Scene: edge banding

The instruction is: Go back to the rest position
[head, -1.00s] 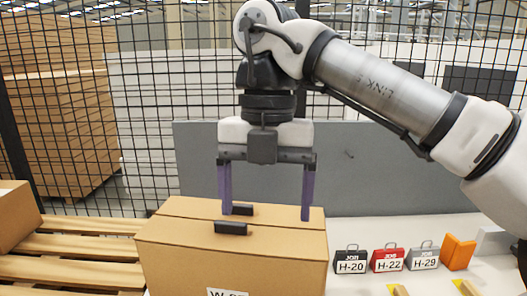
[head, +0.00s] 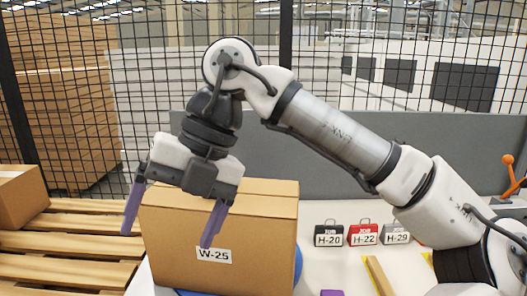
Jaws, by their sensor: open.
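My gripper (head: 172,224) is open, with its two purple fingers spread wide and nothing between them. It is tilted and hangs in front of the upper left part of a cardboard box (head: 268,240) labelled W-25 in the head view. One finger overlaps the box's front face in the picture and the other is at its left edge. I cannot tell whether either touches the box. The box stands upright on the white table (head: 335,277), with something blue partly visible beneath and behind it. My gripper hides part of the box's top.
Three job cases, black H-20 (head: 328,235), red H-22 (head: 362,234) and grey H-29 (head: 397,233), stand right of the box. A wooden strip (head: 379,276) lies before them. A wooden pallet (head: 60,243) with another box (head: 20,197) is at left. A mesh fence stands behind.

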